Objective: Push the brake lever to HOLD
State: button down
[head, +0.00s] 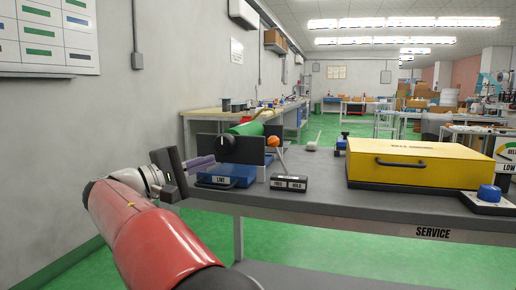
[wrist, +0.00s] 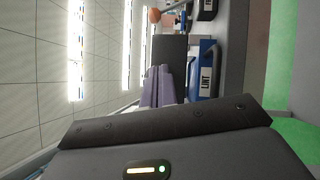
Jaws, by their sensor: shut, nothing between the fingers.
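The brake lever (head: 273,142) has an orange ball knob on a thin rod. It rises behind a dark block (head: 289,182) labelled FREE on the left and HOLD on the right. The rod leans left, towards the FREE side. The orange knob also shows at the top of the wrist view (wrist: 154,15). My gripper (head: 212,161) is shut and empty, its purple fingers pressed together. It is left of the lever, clearly apart from it, above the blue LINT bin. The fingers also show in the wrist view (wrist: 158,72).
The blue LINT bin (head: 226,181) is below my fingers. A green roll (head: 248,128) sits between dark plates (head: 240,150), close to the lever's left. A yellow box (head: 420,160) and a blue knob (head: 488,192) stand right. Bare grey bench (head: 325,180) lies right of the lever.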

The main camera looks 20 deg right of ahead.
aim_at(270, 138)
jog(key=shift+d, duration=0.1)
jog(key=x, duration=1)
jog(key=shift+d, duration=0.1)
jog(key=d, duration=0.1)
jog(key=s+d, duration=0.1)
jog(key=d+r, duration=0.1)
jog(key=shift+s+b, duration=0.35)
jog(key=shift+b, duration=0.05)
jog(key=shift+d, duration=0.1)
jog(key=shift+s+d+r+m+g+y+p, duration=0.25)
jog(key=shift+s+d+r+m+y, duration=0.1)
jog(key=shift+d+r+m, duration=0.25)
jog(key=shift+s+d+r+m+g+y+p, duration=0.25)
jog(key=shift+s+d+r+m+y, duration=0.15)
jog(key=shift+m, duration=0.3)
jog(key=s+d+r+m+y, duration=0.1)
jog(key=s+d+m+y, duration=0.3)
jog(key=d+m, duration=0.1)
jog(key=shift+d+r, duration=0.2)
